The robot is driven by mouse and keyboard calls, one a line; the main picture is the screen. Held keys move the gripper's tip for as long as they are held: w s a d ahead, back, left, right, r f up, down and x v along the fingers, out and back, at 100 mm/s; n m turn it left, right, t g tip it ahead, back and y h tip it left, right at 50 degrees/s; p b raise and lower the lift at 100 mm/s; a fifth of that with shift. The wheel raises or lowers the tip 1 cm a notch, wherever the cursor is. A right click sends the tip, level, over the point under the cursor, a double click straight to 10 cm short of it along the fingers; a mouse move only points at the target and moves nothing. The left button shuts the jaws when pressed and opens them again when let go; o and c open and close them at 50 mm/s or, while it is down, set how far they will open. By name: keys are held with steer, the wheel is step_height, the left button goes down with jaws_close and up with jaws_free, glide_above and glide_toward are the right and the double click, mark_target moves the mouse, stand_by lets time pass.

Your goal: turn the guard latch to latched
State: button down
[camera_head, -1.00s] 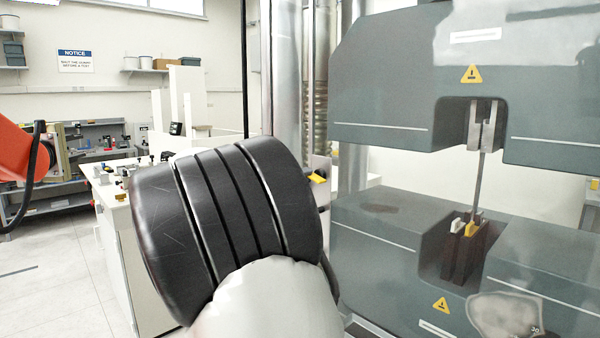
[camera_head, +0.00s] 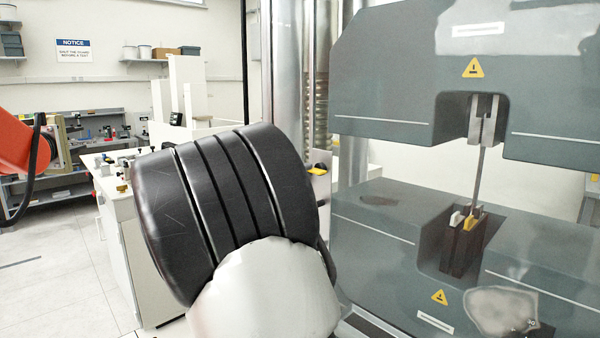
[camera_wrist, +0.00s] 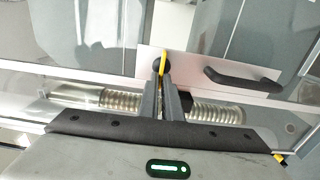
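The guard latch (camera_wrist: 163,66) shows in the wrist view as a thin yellow lever with a round black part, on a pale plate. Its yellow part also shows in the head view (camera_head: 318,169), at the right edge of my dark arm link. My gripper (camera_wrist: 163,82) has its two grey fingers close together, with their tips at the yellow lever. A narrow gap shows between the fingers. Whether they press on the lever or stand just beside it cannot be told. In the head view my arm hides the gripper.
A black handle (camera_wrist: 243,78) is fixed to the pale plate, right of the latch. The grey testing machine (camera_head: 400,75) stands at the right, with a thin specimen (camera_head: 479,178) between its grips. A white bench (camera_head: 125,240) stands behind my arm at the left.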

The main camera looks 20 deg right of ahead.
steer(key=c, duration=2)
jaws_free()
steer(key=shift+a, duration=0.1)
steer(key=v, duration=1.7)
steer(key=shift+s+a, duration=0.1)
steer(key=s+d+f+m+g+y+p, duration=0.1)
steer(key=s+d+f+g+y+p, duration=0.15)
steer(key=s+d+y, duration=0.35)
steer(key=s+d+f+g+y+p, duration=0.1)
steer(key=s+d+f+y+p, duration=0.25)
steer(key=s, duration=0.45)
steer(key=s+a+m+t+y+p, duration=0.1)
steer(key=s+a+y, duration=0.1)
steer(key=s+a, duration=0.1)
steer(key=s+a+m+t+y+p, duration=0.1)
steer(key=s+a+y+p, duration=0.1)
steer(key=s, duration=0.3)
steer(key=s+a+m+t+y+p, duration=0.1)
steer(key=s+a+y+p, duration=0.1)
steer(key=s+a+y, duration=0.1)
steer(key=shift+s+a+y, duration=0.25)
steer(key=shift+s+a, duration=0.2)
steer(key=shift+s, duration=0.45)
